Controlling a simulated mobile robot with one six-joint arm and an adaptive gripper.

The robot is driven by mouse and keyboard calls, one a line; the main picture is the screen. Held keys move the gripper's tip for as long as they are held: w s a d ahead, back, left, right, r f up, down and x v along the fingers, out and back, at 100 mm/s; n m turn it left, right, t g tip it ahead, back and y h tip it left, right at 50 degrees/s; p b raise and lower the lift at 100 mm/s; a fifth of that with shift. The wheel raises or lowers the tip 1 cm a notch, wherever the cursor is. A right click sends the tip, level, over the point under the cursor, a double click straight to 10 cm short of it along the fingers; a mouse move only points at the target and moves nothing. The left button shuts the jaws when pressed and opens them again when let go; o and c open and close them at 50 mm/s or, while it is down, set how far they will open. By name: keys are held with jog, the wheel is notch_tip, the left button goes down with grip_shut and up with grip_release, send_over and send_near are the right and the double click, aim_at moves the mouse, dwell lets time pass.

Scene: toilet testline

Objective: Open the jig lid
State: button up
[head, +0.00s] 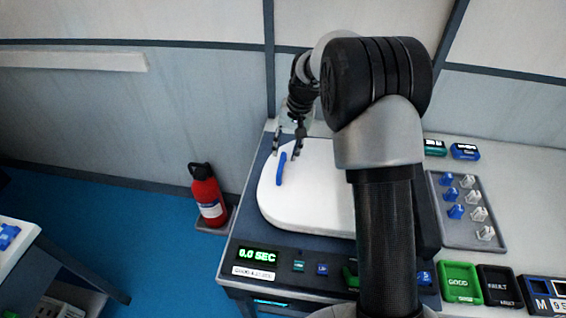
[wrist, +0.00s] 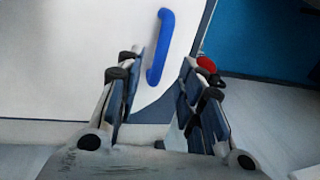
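The jig lid (head: 310,198) is a white, rounded panel lying flat on the dark jig bench. It also fills much of the left of the wrist view (wrist: 60,60). A blue curved handle (head: 281,169) stands on the lid near its left edge. In the wrist view the handle (wrist: 160,48) lies just beyond my fingertips, roughly between their lines. My gripper (head: 288,142) is over the far left part of the lid, with its fingers spread apart and nothing between them. The wrist view shows the open fingers (wrist: 158,72). My arm hides the lid's right side.
A display (head: 257,255) reading 0.0 SEC and small buttons sit along the bench front. A tray (head: 485,238) of blue and white parts is at right, near green GOOD (head: 460,282) and black FAULT (head: 500,287) bins. A red extinguisher (head: 207,196) stands left of the bench.

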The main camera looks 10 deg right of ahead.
aim_at(282, 162)
jog(key=f, duration=0.1)
jog(key=f+b, duration=0.1)
jog(key=f, duration=0.1)
jog(key=a+f, duration=0.1)
jog(key=f, duration=0.1)
jog(key=shift+w+f, duration=0.15)
jog(key=shift+w, duration=0.1)
jog(key=shift+c, duration=0.5)
grip_shut()
